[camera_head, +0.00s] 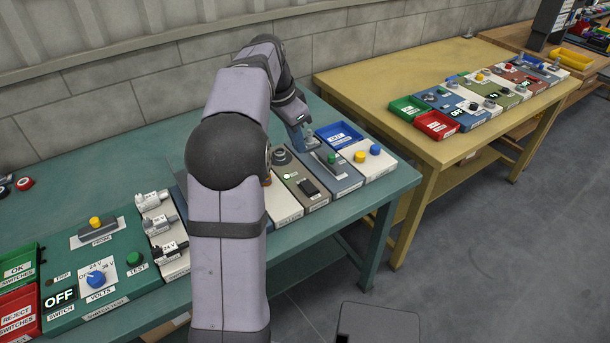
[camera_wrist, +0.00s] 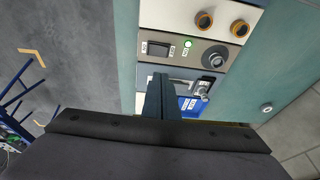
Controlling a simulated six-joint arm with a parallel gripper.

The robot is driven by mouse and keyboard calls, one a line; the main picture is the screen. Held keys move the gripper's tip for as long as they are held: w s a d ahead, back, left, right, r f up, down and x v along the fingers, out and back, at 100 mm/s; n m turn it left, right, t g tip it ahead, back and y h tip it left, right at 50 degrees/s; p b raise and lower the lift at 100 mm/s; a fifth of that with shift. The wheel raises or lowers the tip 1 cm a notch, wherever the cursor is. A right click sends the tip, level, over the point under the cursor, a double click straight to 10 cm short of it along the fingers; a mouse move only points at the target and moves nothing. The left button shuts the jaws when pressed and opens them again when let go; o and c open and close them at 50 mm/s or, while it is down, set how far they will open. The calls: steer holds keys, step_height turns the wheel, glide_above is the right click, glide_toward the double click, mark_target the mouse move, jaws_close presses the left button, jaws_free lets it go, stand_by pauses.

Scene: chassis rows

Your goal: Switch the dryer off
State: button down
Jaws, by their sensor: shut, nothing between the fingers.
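No label naming the dryer is readable. A grey-brown panel (camera_head: 297,183) has a black rocker switch (camera_head: 308,187), a green lit lamp (camera_head: 288,177) and a round knob (camera_head: 280,157). In the wrist view the rocker (camera_wrist: 158,50) lies between two small labels, with the lamp (camera_wrist: 187,44) and knob (camera_wrist: 214,58) beside it. A blue-grey panel (camera_head: 343,182) lies beside it. My gripper (camera_head: 298,141) is shut and empty at the far side of these panels. In the wrist view its fingers (camera_wrist: 160,78) overlap the blue-grey panel, hiding part of it; contact is unclear.
A blue tray (camera_head: 338,127) stands behind the panels. A white panel (camera_head: 381,166) with blue and yellow knobs is at the right end. A green tester box (camera_head: 124,289) and green and red bins are at left. A yellow table (camera_head: 374,79) stands apart.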

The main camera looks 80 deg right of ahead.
steer(key=shift+f, duration=0.1)
steer(key=p, duration=0.2)
glide_above(307, 182)
steer(key=a, duration=0.1)
step_height(307, 182, down, 12)
steer(key=shift+a+r, duration=0.15)
steer(key=shift+r, duration=0.1)
steer(key=shift+w+f, duration=0.2)
steer(key=shift+f, duration=0.7)
steer(key=shift+f, duration=0.1)
steer(key=shift+w+d+f+b, duration=0.1)
steer(key=shift+d+f+b, duration=0.15)
steer(key=shift+f+b, duration=0.1)
steer(key=shift+r, duration=0.15)
steer(key=shift+a, duration=0.2)
